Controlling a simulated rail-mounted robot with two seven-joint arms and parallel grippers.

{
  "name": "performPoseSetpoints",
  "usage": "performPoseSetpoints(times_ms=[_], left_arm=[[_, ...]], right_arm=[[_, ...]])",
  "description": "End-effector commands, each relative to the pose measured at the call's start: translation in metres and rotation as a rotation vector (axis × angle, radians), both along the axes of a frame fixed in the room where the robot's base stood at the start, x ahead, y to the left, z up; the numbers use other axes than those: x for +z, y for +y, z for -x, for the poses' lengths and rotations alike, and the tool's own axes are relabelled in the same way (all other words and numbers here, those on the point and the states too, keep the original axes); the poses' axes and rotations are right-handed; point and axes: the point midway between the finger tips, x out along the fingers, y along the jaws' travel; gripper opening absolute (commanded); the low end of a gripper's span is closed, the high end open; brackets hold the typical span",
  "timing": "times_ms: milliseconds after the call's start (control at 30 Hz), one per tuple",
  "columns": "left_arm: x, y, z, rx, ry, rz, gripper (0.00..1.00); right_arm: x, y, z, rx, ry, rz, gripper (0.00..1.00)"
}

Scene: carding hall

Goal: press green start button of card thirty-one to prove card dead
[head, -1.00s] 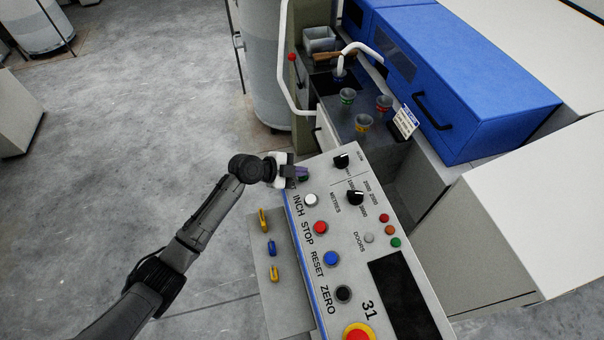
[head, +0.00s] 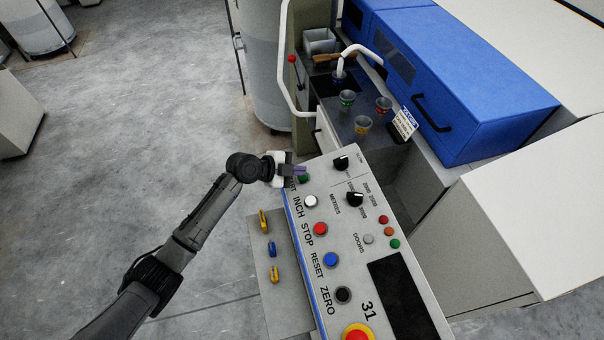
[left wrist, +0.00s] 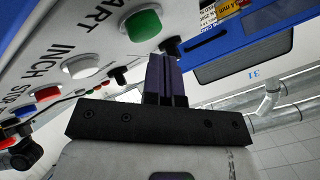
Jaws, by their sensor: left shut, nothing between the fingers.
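The control panel of card thirty-one (head: 376,235) has a column of buttons along its left side. The green start button (head: 304,178) is at the top of that column, partly hidden by my left gripper (head: 301,170) in the head view. In the left wrist view the green button (left wrist: 143,25) shows whole, with part of the word START beside it. My left gripper (left wrist: 166,78) is shut and empty. In that view its purple fingertips are close beside the green button, with the button clear of them. My right gripper is not in view.
Below the green button are a white inch button (head: 310,201), a red stop button (head: 320,229) and a blue reset button (head: 331,259). A red and yellow emergency stop (head: 358,333) is at the bottom. Several cups stand on the dark surface behind the panel.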

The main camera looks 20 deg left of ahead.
Motion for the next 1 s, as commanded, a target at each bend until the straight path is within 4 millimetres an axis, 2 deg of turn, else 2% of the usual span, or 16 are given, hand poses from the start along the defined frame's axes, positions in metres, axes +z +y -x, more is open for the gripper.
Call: performPoseSetpoints(times_ms=[433, 1000], left_arm=[[0.005, 0.001, 0.0, 0.0, -0.001, -0.001, 0.0], [0.049, 0.01, 0.007, -0.001, 0.001, 0.0, 0.0]], right_arm=[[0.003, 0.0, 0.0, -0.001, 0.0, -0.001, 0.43], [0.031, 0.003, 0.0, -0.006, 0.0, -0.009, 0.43]])
